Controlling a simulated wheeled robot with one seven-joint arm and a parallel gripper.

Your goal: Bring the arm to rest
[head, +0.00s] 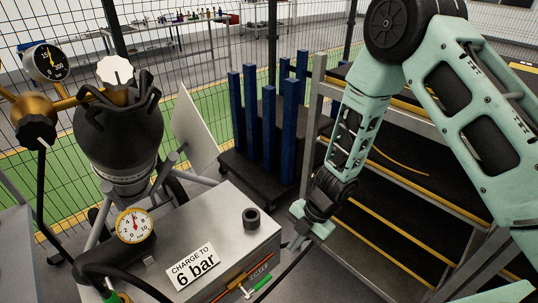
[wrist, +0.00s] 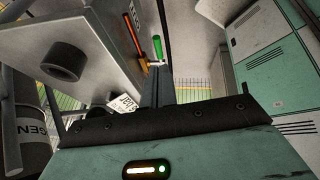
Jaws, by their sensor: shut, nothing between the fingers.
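My arm is mint green with black joints and comes in from the upper right of the head view, bent downward. My gripper (head: 292,244) is at its lower end, just right of the grey metal box's right edge. Its fingers are shut and empty; they also show in the wrist view (wrist: 158,78), pressed together at the middle. The grey box (head: 206,222) shows at the upper left of the wrist view (wrist: 98,22), with its dark round socket (wrist: 62,60). That socket is on the box top in the head view (head: 251,218).
A gas bottle (head: 118,140) with gauges stands at left, beside a "CHARGE TO 6 bar" sign (head: 193,266) and a green-handled valve (head: 262,289). Shelving with black, yellow-edged shelves (head: 390,215) is close at right. Blue posts (head: 268,125) stand on a dark cart behind.

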